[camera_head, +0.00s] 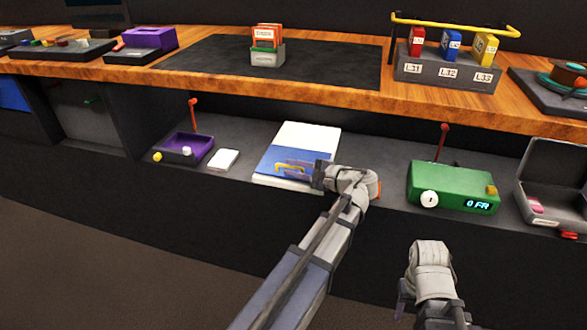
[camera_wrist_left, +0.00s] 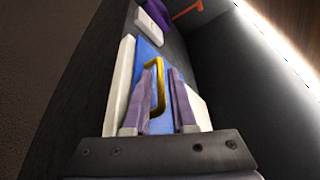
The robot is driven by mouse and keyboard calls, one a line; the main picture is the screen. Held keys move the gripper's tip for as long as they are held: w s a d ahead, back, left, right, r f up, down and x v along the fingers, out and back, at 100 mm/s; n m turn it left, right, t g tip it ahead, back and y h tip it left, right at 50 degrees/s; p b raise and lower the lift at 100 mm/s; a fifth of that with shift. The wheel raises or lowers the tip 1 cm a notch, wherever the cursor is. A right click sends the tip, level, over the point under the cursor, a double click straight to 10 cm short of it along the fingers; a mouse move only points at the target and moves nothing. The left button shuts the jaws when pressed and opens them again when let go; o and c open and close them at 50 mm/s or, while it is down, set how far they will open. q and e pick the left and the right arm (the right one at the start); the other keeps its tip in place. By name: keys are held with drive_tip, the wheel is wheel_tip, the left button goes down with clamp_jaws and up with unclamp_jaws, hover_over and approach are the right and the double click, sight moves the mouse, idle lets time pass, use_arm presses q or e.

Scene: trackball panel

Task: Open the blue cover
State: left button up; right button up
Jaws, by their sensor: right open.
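The blue cover (camera_head: 268,162) lies flat over the middle of a white panel (camera_head: 312,137) on the lower shelf, and a yellow handle (camera_head: 287,167) stands on it. In the left wrist view, the blue cover (camera_wrist_left: 149,54) and yellow handle (camera_wrist_left: 160,92) are straight ahead. My left gripper (camera_head: 314,173) reaches over the right part of the cover. Its two purple fingers (camera_wrist_left: 161,75) stand on either side of the handle, with a gap still visible between them. Whether they touch the handle is unclear. My right gripper (camera_head: 402,298) is low at the right, in front of the shelf, away from the panel.
A purple tray device (camera_head: 186,149) and a small white block (camera_head: 223,160) are left of the panel. A green box (camera_head: 452,187) and an open grey case (camera_head: 553,188) are to the right. The wooden counter edge (camera_head: 330,100) overhangs the shelf.

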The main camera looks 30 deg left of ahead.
use_arm(q)
drive_tip(key=shift+c, duration=0.3)
clamp_jaws()
idle(1.0)
